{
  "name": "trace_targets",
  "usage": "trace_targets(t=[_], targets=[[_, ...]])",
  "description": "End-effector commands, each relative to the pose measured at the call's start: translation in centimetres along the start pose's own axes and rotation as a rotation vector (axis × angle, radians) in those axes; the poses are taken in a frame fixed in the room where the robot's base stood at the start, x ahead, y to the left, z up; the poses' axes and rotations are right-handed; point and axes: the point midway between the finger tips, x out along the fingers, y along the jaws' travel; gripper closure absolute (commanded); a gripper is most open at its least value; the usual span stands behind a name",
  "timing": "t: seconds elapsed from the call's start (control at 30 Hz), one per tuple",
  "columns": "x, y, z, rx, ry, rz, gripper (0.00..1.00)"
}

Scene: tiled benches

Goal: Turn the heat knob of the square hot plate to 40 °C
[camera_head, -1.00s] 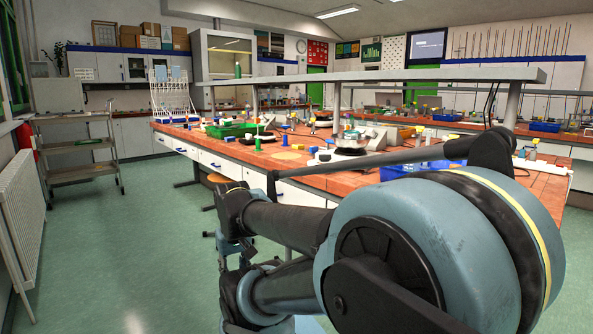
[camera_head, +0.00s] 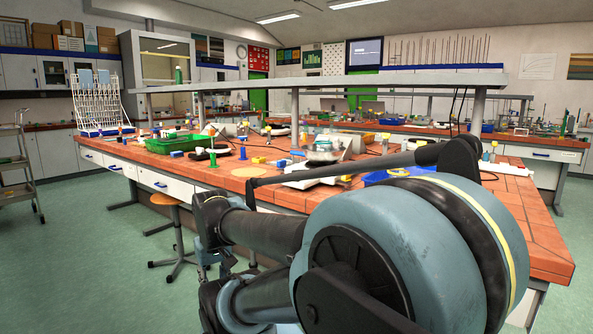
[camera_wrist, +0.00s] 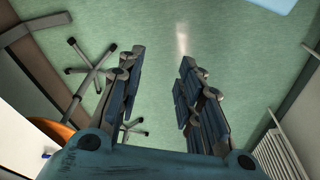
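My gripper (camera_wrist: 163,58) shows in the wrist view with its two fingers apart and nothing between them. It points down over the green floor, away from the bench. In the head view my folded arm fills the lower right, and the fingers cannot be made out there. A white device with a round silvery top (camera_head: 322,150) stands on the tiled bench, just beyond my arm. I cannot tell whether it is the square hot plate. No heat knob or temperature reading can be made out in either view.
The red-tiled bench (camera_head: 205,178) holds a green tray (camera_head: 172,142), a blue tray (camera_head: 400,174) and many small items. A raised grey shelf (camera_head: 345,83) spans it. A stool (camera_head: 172,200) stands in front. A trolley (camera_head: 18,175) is at left. The floor at left is clear.

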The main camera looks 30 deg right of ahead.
Motion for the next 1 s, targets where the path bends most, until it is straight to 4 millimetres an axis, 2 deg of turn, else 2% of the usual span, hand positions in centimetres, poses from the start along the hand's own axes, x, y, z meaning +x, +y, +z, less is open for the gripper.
trace_targets(t=[0.1,0.17,0.27,0.47,0.67,0.87,1.0], targets=[[0.0,0.0,0.0,0.001,0.0,0.0,0.62],[-0.9,0.1,0.5,0.01,0.01,0.001,0.62],[-2.2,0.5,-0.6,0.052,0.006,0.005,0.62],[-7.9,2.9,-5.8,0.249,-0.016,0.021,0.62],[-14.1,6.8,-11.8,0.493,-0.04,0.042,0.62],[-19.6,11.9,-17.3,0.736,-0.062,0.062,0.62],[-23.1,16.1,-20.7,0.906,-0.077,0.078,0.62]])
